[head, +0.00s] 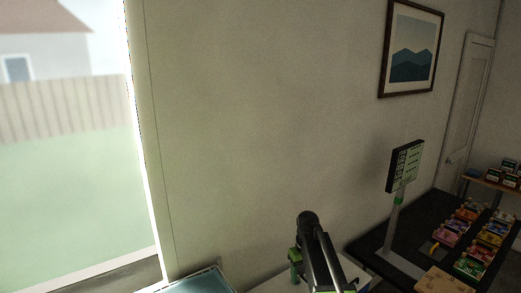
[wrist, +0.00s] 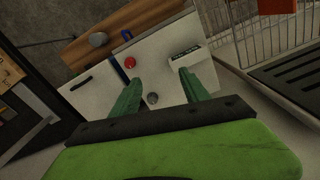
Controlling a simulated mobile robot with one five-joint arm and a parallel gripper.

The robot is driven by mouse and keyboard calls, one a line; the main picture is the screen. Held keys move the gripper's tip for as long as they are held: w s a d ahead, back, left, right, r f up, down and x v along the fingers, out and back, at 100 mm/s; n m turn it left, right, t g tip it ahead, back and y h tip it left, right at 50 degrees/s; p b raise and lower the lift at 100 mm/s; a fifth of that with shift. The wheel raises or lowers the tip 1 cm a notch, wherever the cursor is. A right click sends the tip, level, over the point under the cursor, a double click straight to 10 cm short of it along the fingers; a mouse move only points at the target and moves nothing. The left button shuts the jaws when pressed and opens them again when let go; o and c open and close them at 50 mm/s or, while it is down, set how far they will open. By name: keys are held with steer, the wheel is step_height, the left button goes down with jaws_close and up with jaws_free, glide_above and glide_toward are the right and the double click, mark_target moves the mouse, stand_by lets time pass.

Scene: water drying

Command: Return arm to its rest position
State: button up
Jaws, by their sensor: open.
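My gripper (wrist: 158,76) shows in the wrist view with its two green fingers spread apart and nothing between them. Beyond the fingertips is a white surface with small items on it, apart from the fingers as far as I can tell. In the head view my dark arm (head: 318,258) rises from the bottom, right of centre, in front of the wall. The fingertips cannot be made out there.
The head view shows a sign (head: 405,165) and a dark counter (head: 425,232) with colourful packets.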

steer(key=shift+m, duration=0.3)
steer(key=s+f+b, duration=0.2)
steer(key=f+b, duration=0.1)
steer(key=f, duration=0.1)
steer(key=s+f+b, duration=0.3)
steer(key=f+b, duration=0.1)
steer(key=s+d+f+b, duration=0.1)
steer(key=s+f+b, duration=0.1)
steer(key=f+b, duration=0.1)
steer(key=shift+s+f, duration=0.2)
steer(key=shift+f, duration=0.3)
steer(key=s+f+m+b, duration=0.2)
steer(key=s+m, duration=0.1)
steer(key=s, duration=0.6)
steer(key=shift+a+b, duration=0.15)
steer(key=shift+b, duration=0.15)
